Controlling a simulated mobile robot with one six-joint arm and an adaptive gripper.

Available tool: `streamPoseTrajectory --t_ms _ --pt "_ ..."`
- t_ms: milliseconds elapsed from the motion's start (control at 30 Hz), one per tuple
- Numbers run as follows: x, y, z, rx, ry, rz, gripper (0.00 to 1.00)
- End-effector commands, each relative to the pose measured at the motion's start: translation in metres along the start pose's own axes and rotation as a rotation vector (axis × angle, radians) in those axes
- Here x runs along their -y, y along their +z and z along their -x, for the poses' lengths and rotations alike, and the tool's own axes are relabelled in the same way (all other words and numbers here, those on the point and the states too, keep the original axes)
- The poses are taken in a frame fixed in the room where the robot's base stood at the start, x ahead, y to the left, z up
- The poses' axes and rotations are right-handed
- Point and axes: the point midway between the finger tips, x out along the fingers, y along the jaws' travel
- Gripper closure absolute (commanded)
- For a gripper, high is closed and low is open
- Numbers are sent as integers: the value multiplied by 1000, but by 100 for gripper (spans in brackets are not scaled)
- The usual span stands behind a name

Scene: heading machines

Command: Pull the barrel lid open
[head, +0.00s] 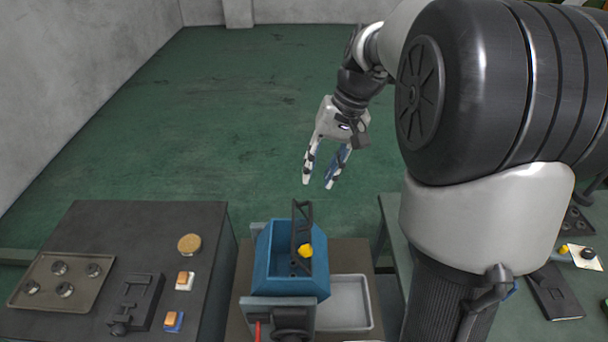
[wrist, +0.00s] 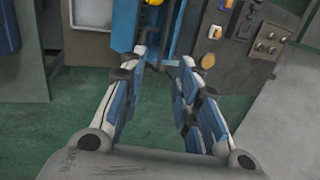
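A blue open-topped box-shaped barrel (head: 262,270) stands on the middle bench, with a dark upright frame (head: 296,217) at its top. A yellow knob (head: 305,250) sits by this frame. I cannot tell for certain which part is the lid. My gripper (head: 318,184) points down, above and beyond the barrel, apart from it. Its two fingers are spread with nothing between them. In the wrist view, my gripper (wrist: 163,55) is open, with the blue barrel (wrist: 126,24) and yellow knob (wrist: 153,2) ahead at the top edge.
A grey tray (head: 347,302) lies right of the barrel. The left bench (head: 150,225) holds a dark tray (head: 72,285) with round parts, a tan disc (head: 189,244) and two switch boxes (head: 184,281). Another bench (head: 395,225) stands at right. The green floor behind is clear.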

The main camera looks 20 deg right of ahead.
Motion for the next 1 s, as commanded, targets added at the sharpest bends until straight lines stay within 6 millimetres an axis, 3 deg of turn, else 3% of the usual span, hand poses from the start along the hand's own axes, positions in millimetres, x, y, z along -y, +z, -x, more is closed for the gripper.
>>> streamPoseTrajectory --t_ms 33,133,333,467,1000 --pt "2 -3 19 -17 49 14 70" --pt "-2 -9 32 -45 115 28 70" --pt "-8 -13 28 -58 153 34 70" --pt "-10 -13 8 -55 152 33 70" --pt "-27 -20 -104 -54 150 34 70"
